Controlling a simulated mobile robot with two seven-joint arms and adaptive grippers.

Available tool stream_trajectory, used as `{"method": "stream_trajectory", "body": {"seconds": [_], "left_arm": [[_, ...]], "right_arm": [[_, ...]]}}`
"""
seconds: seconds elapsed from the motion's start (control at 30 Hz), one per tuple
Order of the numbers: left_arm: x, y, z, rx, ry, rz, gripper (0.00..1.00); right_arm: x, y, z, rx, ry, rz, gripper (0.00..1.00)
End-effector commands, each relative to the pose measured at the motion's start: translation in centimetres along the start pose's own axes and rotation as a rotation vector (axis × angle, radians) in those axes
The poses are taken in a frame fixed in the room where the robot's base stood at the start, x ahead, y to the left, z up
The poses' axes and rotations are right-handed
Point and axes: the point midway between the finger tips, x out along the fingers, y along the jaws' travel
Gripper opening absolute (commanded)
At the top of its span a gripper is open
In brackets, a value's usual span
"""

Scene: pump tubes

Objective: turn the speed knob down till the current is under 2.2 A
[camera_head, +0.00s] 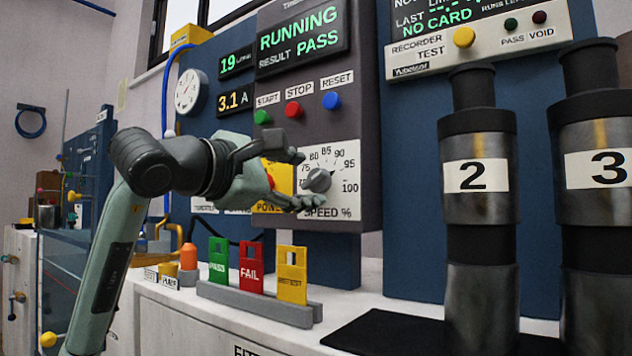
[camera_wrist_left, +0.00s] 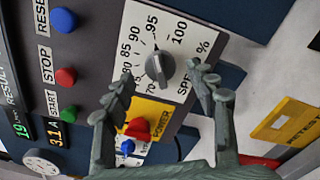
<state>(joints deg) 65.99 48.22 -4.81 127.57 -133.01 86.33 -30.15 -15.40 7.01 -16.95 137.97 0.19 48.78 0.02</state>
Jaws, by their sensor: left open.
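The grey speed knob (camera_head: 318,180) sits on a white dial plate marked up to 100, on the dark control panel. It also shows in the left wrist view (camera_wrist_left: 160,66). I cannot read its exact setting. The current display (camera_head: 233,100) reads 3.1 A. My left gripper (camera_head: 306,179) is open in front of the dial. In the left wrist view its fingertips (camera_wrist_left: 161,76) are apart, one on each side of the knob; I cannot tell whether they touch it. My right gripper is not in view.
A red power knob (camera_wrist_left: 138,128) on a yellow plate lies near my left fingers. START, STOP and RESET buttons (camera_head: 293,109) are above the dial. Upright PASS, FAIL and yellow cards (camera_head: 250,267) stand below. Metal tubes 2 (camera_head: 480,210) and 3 (camera_head: 597,215) stand right.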

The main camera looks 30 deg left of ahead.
Motion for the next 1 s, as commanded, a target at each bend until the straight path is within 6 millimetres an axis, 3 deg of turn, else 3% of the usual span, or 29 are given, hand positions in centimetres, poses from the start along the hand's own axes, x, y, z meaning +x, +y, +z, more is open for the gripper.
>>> {"method": "stream_trajectory", "body": {"seconds": [0.2, 0.57, 0.9, 1.0], "left_arm": [[2.8, -0.1, 0.0, -0.001, -0.002, -0.001, 0.57], [3.4, -0.1, 0.0, 0.001, -0.001, -0.001, 0.57], [3.4, -0.1, 0.0, 0.001, -0.001, -0.001, 0.14], [3.4, -0.1, 0.0, 0.001, -0.001, -0.001, 0.06]], "right_arm": [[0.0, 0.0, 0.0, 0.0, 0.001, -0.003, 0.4], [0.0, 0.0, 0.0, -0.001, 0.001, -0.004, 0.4], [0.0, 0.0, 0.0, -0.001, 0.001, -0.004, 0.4], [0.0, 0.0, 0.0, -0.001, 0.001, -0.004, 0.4]]}}
